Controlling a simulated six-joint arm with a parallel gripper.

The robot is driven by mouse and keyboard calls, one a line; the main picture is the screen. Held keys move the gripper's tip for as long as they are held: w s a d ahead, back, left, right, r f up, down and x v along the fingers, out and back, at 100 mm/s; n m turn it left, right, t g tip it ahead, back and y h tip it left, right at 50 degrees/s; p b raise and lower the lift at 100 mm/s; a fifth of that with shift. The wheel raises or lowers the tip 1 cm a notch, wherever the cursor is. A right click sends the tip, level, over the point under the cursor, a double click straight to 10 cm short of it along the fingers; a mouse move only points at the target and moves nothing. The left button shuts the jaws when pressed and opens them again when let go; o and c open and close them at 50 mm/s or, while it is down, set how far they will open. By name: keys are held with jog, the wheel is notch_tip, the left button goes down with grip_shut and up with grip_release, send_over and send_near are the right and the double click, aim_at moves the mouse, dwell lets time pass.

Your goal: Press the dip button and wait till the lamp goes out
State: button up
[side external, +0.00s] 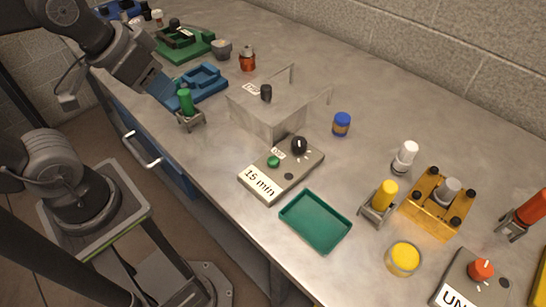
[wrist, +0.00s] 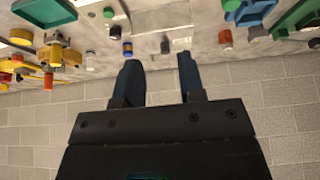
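A grey control box (side external: 290,172) marked "15 min" sits near the front edge of the bench in the side view. On its top are a green button (side external: 273,161) beside a small white label, too small to read, and a black knob (side external: 299,146). I cannot make out a lit lamp on it. My gripper (side external: 166,94) is at the upper left, well away from the box, close to a green-capped piece (side external: 186,102) in a small metal stand. In the wrist view my gripper (wrist: 160,72) has its two fingers apart with nothing between them.
A green tray (side external: 316,221) lies right of the box. A blue jar (side external: 341,124), a yellow fixture (side external: 437,203) and an orange-knobbed box (side external: 480,270) stand farther right.

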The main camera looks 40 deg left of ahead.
grip_shut()
dwell(1.3)
